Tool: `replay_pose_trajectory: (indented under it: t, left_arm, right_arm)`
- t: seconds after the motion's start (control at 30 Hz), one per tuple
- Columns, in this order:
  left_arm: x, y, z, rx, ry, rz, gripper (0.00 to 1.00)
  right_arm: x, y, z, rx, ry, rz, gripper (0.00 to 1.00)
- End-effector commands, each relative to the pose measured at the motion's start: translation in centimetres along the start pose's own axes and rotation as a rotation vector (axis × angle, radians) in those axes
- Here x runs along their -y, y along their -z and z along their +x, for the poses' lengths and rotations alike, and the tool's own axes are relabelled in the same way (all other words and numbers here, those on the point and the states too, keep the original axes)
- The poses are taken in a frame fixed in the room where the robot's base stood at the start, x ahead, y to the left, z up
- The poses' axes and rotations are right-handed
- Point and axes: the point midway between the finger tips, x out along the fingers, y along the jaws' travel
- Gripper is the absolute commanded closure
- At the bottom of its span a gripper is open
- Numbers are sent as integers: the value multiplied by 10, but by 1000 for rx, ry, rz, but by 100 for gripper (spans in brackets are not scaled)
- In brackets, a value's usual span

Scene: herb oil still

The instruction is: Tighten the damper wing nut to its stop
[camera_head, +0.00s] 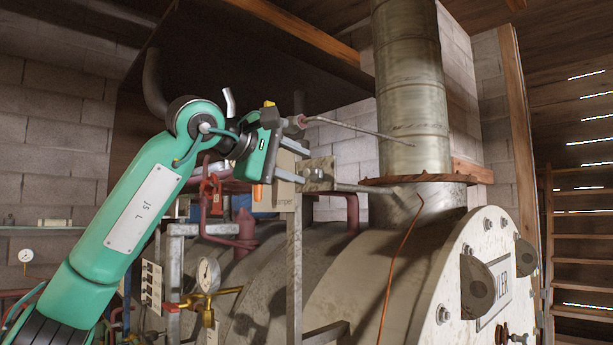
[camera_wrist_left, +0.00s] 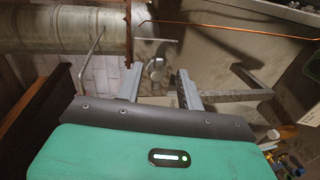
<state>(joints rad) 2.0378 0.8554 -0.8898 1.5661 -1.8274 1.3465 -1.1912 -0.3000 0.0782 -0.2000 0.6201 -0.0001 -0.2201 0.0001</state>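The damper wing nut (camera_head: 315,174) is a small grey piece on a flat bracket plate beside the flue. I cannot tell whether a fingertip touches the plate. My right gripper is not in view.
The metal flue (camera_head: 410,90) rises behind the bracket. The boiler (camera_head: 370,270), pressure gauge (camera_head: 208,274) and red pipes lie below.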

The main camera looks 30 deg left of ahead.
Motion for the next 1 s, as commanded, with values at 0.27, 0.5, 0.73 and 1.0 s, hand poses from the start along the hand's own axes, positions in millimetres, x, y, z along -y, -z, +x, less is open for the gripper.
replay_pose_trajectory:
  t: [0.27,0.5,0.73,1.0]
  left_arm:
    - [3,0,-65,0,-3,1,62]
    - [2,0,-96,0,-1,0,62]
    - [1,0,-102,0,1,0,62]
    - [1,0,-102,0,0,0,62]
  right_arm:
    - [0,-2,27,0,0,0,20]
    - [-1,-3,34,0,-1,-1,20]
    - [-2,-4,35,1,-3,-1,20]
    - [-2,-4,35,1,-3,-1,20]
